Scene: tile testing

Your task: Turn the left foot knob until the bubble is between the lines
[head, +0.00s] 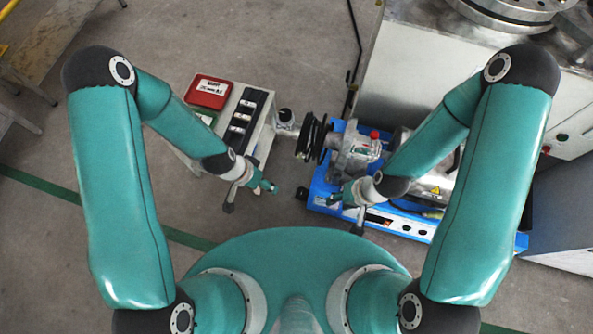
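The tile testing machine stands on a blue base (462,231) right of centre. A small black knob (301,193) sits at the base's left front corner and looks like the left foot knob. My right gripper (346,212) is over the base's front left part, a little right of that knob. Its fingers are spread and nothing shows between them. My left gripper (252,199) is left of the knob, apart from it, with fingers spread and empty. I cannot make out a bubble or its lines; they are too small or hidden.
A small cart (259,140) with a red box (208,92) and a dark tray (244,122) stands left of the machine. A black bellows-like part (311,138) juts left from the machine. A metal cabinet (412,70) is behind. The floor (290,45) is clear at the back centre.

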